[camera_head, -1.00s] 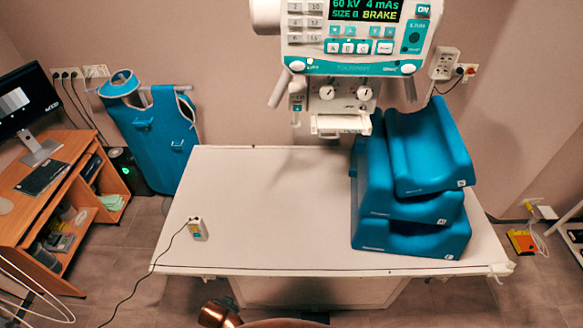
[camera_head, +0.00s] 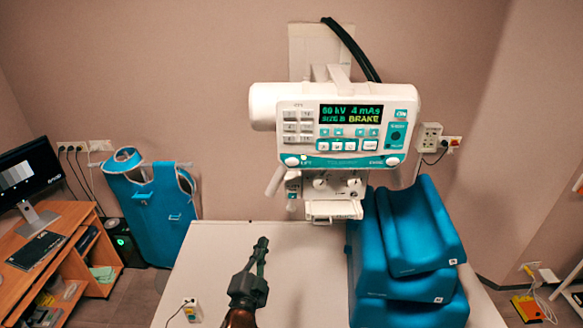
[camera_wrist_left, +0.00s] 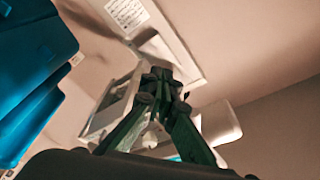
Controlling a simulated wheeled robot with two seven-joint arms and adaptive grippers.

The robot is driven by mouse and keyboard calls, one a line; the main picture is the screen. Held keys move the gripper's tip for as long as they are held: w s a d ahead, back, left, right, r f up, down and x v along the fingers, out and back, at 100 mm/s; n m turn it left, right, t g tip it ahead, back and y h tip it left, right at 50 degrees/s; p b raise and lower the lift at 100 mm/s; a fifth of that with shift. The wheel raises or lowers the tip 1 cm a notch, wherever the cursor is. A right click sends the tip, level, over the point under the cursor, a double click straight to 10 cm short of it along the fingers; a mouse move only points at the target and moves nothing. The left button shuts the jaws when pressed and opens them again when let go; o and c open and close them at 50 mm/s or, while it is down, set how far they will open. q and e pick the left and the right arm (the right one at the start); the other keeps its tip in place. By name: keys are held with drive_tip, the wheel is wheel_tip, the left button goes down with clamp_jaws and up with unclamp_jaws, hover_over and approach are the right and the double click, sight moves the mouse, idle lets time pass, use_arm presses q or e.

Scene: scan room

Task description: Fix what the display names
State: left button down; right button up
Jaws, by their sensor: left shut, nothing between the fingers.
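The white X-ray tube head (camera_head: 345,150) hangs over the table. Its display (camera_head: 351,115) reads "60 kV 4 mAs", "SIZE B" and, in yellow, "BRAKE". Buttons lie left of and below the display, and a teal panel with a round dark button (camera_head: 396,136) is at right. Two knobs (camera_head: 337,182) and handles sit under it. My left gripper (camera_head: 262,242) is shut and empty, pointing up in front of and below the head, apart from it. In the left wrist view its fingers (camera_wrist_left: 160,75) meet with the blurred white head behind. My right gripper is out of view.
Blue foam wedges (camera_head: 408,290) are stacked on the table (camera_head: 210,260) at right. A small corded hand control (camera_head: 192,309) lies at left. A blue apron (camera_head: 158,210) hangs by the wall, and a desk (camera_head: 65,240) with a monitor stands at far left.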

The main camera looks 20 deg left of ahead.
sight(292, 162)
use_arm(q)
drive_tip(key=s+d+r+m+t+h, duration=0.1)
drive_tip(key=d+r+m+t, duration=0.1)
drive_tip(key=r, duration=0.6)
drive_tip(key=s+d+r+m+t+h, duration=0.2)
drive_tip(key=d+r, duration=0.3)
drive_tip(key=r, duration=0.3)
drive_tip(key=s+d+r+m+t+h+p, duration=0.1)
drive_tip(key=s+d+r+m+t+h, duration=0.1)
drive_tip(key=r, duration=0.7)
drive_tip(key=shift+d+m+t, duration=0.6)
drive_tip(key=shift+d+m, duration=0.2)
drive_tip(key=shift+m, duration=0.2)
drive_tip(key=w+a+b, duration=0.1)
drive_tip(key=w+a, duration=0.1)
drive_tip(key=w, duration=0.6)
drive_tip(key=shift+w+a, duration=0.25)
drive_tip(key=shift+b, duration=0.3)
drive_tip(key=shift+w+a, duration=0.1)
drive_tip(key=shift+w, duration=0.3)
